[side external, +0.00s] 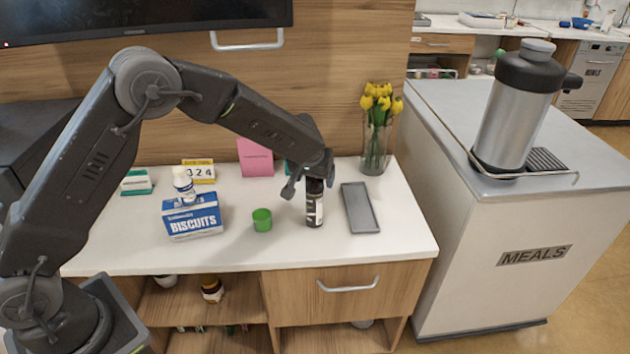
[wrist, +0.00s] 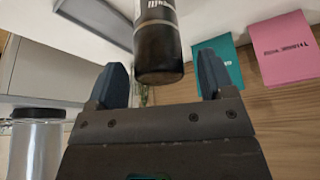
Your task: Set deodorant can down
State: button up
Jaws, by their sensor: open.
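The deodorant can (side external: 314,205), black with a pale label, stands upright on the white bedside top (side external: 110,250), between a green cup and a grey tray. In the wrist view the can (wrist: 158,45) shows between the two fingers, with a gap on each side. My gripper (side external: 308,184) is at the upper part of the can in the side view. In the wrist view my gripper (wrist: 160,85) is open, its fingers apart from the can. The can's top is partly hidden by my gripper in the side view.
The green cup (side external: 262,220) is left of the can, the grey tray (side external: 360,208) close on its right. A biscuits box (side external: 192,216) with a white bottle (side external: 184,185) is further left. A vase of yellow tulips (side external: 374,140) and a pink card (side external: 255,158) stand behind.

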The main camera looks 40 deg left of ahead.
jog(key=v, duration=1)
notch_tip(320, 180, up, 20)
jog(key=m+t+h, duration=0.1)
jog(key=t, duration=0.7)
jog(key=s+d+r+m+t+h, duration=0.1)
jog(key=s+d+r+m+h, duration=0.1)
jog(key=s+d+r+h, duration=0.3)
jog(key=s+f+m+g, duration=0.2)
jog(key=s+f, duration=0.1)
jog(key=s, duration=0.5)
jog(key=s+f+m+g, duration=0.1)
jog(key=s+f+g, duration=0.15)
jog(key=s, duration=0.55)
jog(key=s+a+f+n+g+y, duration=0.1)
jog(key=s+a+f+g+y, duration=0.2)
jog(key=s+f, duration=0.6)
jog(key=s+a+y, duration=0.1)
jog(key=s+a, duration=0.1)
jog(key=shift+s, duration=0.35)
